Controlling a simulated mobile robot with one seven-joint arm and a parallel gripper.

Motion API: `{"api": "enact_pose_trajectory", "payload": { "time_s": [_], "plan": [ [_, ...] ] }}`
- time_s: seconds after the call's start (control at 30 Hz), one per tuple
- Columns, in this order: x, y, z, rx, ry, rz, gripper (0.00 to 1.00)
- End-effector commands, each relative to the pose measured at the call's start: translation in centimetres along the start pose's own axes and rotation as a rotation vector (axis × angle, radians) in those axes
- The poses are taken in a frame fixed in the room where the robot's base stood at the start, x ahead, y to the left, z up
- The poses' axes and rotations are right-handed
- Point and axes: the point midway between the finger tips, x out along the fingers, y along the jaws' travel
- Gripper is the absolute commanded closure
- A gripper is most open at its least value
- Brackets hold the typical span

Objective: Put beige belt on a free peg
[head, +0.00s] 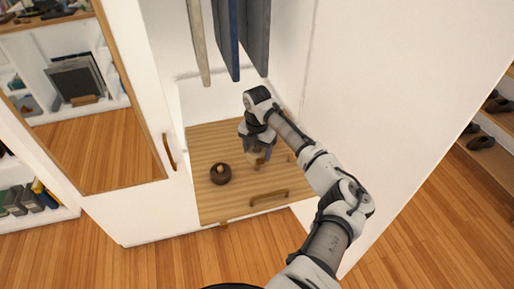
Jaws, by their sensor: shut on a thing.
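My gripper (257,158) points down over the wooden drawer top inside the wardrobe. It is shut on a small beige thing (257,163), which I take to be the beige belt. My fingers and wrist hide much of it, and I cannot tell whether it touches the wood. No pegs can be made out in this view.
A dark brown round thing (220,175) with a tan middle sits on the wooden drawer top (205,145), left of my gripper. Beige (197,40), blue (227,40) and grey (256,40) garments hang above. A mirrored door (100,110) stands left, a white panel (400,90) right.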

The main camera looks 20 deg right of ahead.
Motion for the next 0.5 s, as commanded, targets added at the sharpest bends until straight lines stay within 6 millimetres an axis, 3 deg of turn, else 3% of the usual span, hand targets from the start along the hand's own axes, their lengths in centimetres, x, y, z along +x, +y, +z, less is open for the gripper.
{"api": "enact_pose_trajectory", "payload": {
  "time_s": [0.5],
  "plan": [
    [3.9, 0.0, -0.1, 0.0, 0.002, 0.001, 0.63]
  ]
}}
